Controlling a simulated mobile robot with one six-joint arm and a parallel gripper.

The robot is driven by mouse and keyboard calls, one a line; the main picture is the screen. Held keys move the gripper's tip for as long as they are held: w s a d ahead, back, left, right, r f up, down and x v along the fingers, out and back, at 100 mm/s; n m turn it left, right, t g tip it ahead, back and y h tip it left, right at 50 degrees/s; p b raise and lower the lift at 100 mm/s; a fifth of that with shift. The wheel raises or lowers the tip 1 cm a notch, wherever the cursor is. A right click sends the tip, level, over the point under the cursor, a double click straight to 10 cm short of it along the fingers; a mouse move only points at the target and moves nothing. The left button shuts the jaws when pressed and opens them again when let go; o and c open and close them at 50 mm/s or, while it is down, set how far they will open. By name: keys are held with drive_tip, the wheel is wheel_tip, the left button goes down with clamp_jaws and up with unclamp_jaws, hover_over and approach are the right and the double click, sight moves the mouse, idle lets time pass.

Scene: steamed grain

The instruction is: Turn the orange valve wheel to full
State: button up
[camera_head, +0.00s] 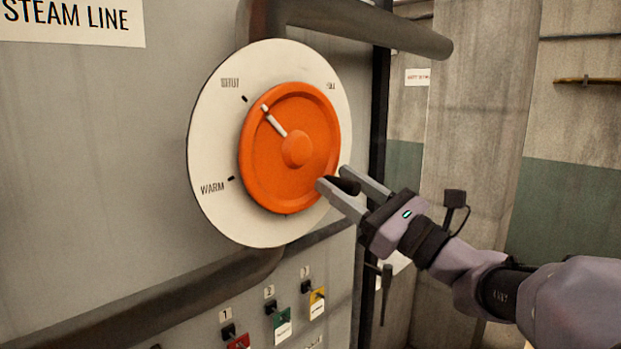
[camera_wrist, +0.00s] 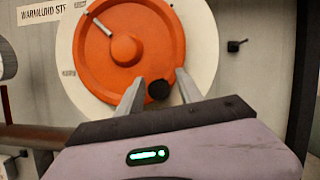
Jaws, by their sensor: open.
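The orange valve wheel (camera_head: 318,160) is mounted on a round white dial plate (camera_head: 213,150) on a grey panel. A white pointer line on the wheel aims up and left, toward a blurred mark at the upper left of the dial. The dial also reads WARM at the lower left and has a small unreadable label at the upper right. My gripper (camera_head: 336,178) is open at the wheel's lower right edge. In the wrist view the wheel (camera_wrist: 120,60) is ahead of the two fingers, with a dark round knob between them. I cannot tell whether the fingers touch the wheel.
A STEAM LINE sign (camera_head: 75,18) is at the upper left. A thick pipe (camera_head: 370,27) runs above the dial, and another (camera_head: 150,305) runs below it. Small numbered switches with coloured tags (camera_head: 282,325) sit beneath.

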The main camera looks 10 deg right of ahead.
clamp_jaws()
idle(1.4)
